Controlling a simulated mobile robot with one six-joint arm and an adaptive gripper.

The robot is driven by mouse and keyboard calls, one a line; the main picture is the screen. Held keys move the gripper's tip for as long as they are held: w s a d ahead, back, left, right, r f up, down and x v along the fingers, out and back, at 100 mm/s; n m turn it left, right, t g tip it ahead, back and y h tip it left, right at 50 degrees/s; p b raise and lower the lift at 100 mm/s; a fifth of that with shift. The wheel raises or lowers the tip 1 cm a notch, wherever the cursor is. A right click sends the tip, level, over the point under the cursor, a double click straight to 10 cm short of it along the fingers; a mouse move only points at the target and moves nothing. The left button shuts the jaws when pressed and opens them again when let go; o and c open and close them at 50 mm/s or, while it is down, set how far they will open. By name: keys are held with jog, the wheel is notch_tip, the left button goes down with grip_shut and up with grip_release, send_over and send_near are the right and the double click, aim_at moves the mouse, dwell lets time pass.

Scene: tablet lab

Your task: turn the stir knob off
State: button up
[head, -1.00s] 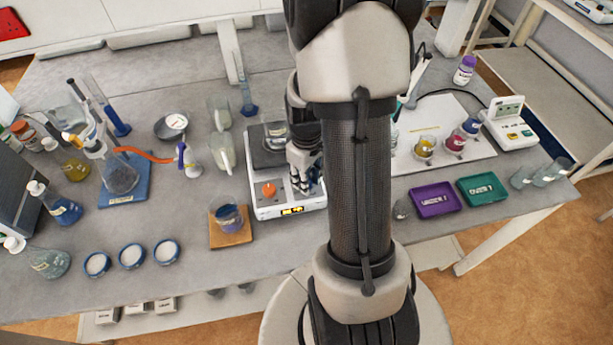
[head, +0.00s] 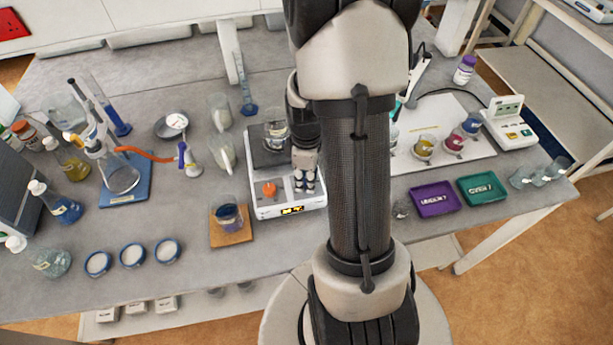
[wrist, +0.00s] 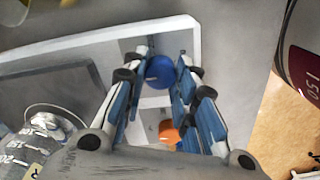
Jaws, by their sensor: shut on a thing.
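A white hotplate stirrer (head: 262,207) stands on the bench, with an orange knob (head: 269,189) at its front left. My gripper (head: 304,188) is over the front right of the stirrer, pointing down. In the wrist view my gripper (wrist: 159,72) is shut on a round blue knob (wrist: 160,71), with a finger on each side. The orange knob (wrist: 169,132) shows partly behind the fingers there. The blue knob is hidden by the fingers in the head view. No label tells which knob is the stir knob.
A glass beaker (head: 275,132) stands on the stirrer's dark plate. A beaker of dark blue liquid (head: 229,216) sits on a wooden square at the front left. A purple tray (head: 435,199) and a green tray (head: 483,188) lie to the right.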

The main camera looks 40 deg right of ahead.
jog(key=o, duration=1.1)
notch_tip(320, 180, up, 12)
jog(key=shift+r, duration=0.1)
dwell(0.6)
jog(key=s+a+r+m+t, duration=0.1)
jog(key=s+a+r+m, duration=0.1)
jog(key=a, duration=0.4)
jog(key=s+a+r+m+t+b, duration=0.1)
jog(key=s+a+r+m+t, duration=0.1)
jog(key=a, duration=0.5)
jog(key=s+a+r+m+t+b, duration=0.1)
jog(key=s+a+r+m, duration=0.2)
jog(key=s+a+r, duration=0.2)
jog(key=shift+s+a+r+t, duration=0.15)
jog(key=shift+a+r, duration=0.1)
jog(key=shift+a, duration=0.35)
jog(key=shift+a+r+t, duration=0.15)
jog(key=shift+a+r, duration=0.1)
jog(key=shift+a, duration=0.3)
